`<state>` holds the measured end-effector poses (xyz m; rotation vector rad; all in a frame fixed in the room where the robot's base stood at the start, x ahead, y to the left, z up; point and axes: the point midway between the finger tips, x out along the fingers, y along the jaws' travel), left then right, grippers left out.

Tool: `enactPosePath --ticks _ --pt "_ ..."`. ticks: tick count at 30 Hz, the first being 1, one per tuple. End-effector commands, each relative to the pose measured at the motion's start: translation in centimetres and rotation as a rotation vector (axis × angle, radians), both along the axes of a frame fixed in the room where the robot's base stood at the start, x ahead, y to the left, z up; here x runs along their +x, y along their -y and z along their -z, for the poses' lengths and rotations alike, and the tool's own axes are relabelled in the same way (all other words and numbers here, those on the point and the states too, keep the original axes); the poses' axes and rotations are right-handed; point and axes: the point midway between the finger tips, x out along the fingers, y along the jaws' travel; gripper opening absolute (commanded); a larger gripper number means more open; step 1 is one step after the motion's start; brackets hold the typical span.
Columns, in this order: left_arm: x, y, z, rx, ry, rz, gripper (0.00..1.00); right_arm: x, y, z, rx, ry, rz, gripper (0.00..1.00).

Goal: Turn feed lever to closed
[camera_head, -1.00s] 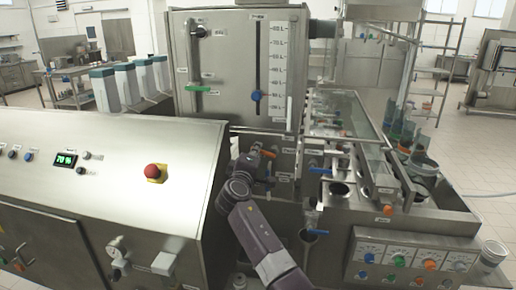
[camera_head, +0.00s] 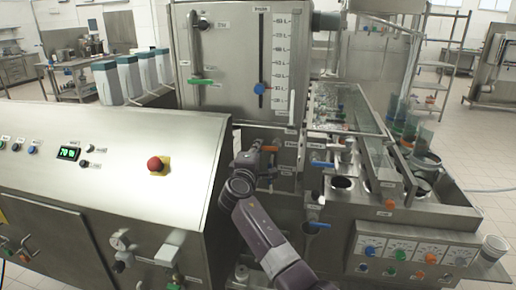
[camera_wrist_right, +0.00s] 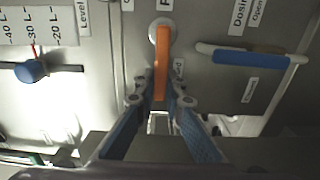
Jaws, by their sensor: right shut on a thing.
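The feed lever (camera_wrist_right: 162,62) is an orange handle on a round pale pivot, hanging roughly straight down in the right wrist view. In the head view its orange part (camera_head: 269,149) shows small on the steel front below the tank, beside a label. My right gripper (camera_wrist_right: 161,85) is shut on the lever, with a blue-padded finger on either side of its lower part. In the head view the gripper (camera_head: 257,157) is partly hidden by its own wrist. My left gripper is not in view.
A blue-handled dosing lever (camera_wrist_right: 250,58) lies close to the right of the feed lever. A blue level knob (camera_wrist_right: 31,71) is to the left. The control cabinet with a red emergency button (camera_head: 155,164) stands left of my arm; the filling unit (camera_head: 345,215) stands right.

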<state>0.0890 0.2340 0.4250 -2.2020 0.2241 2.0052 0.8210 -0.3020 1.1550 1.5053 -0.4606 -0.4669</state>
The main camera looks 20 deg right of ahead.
Motion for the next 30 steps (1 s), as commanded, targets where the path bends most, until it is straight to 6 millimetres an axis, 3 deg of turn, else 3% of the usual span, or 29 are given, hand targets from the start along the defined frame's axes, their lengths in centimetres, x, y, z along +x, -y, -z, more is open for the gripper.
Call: enactPosePath --ticks 1,2,7,20,30 --pt "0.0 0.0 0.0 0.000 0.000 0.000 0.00 0.0 0.3 -0.4 -0.009 0.003 0.005 0.00" --pt "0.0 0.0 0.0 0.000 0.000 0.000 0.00 0.0 0.4 -0.4 -0.009 0.003 0.005 0.12" --pt "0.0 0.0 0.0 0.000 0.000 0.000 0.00 0.0 0.2 -0.3 -0.005 0.003 0.004 0.28" --pt "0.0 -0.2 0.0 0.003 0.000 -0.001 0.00 -0.9 -0.6 0.0 0.000 0.002 0.001 0.28" --pt "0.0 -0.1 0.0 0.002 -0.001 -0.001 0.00 -5.8 -3.8 0.1 0.001 0.001 0.000 0.28"
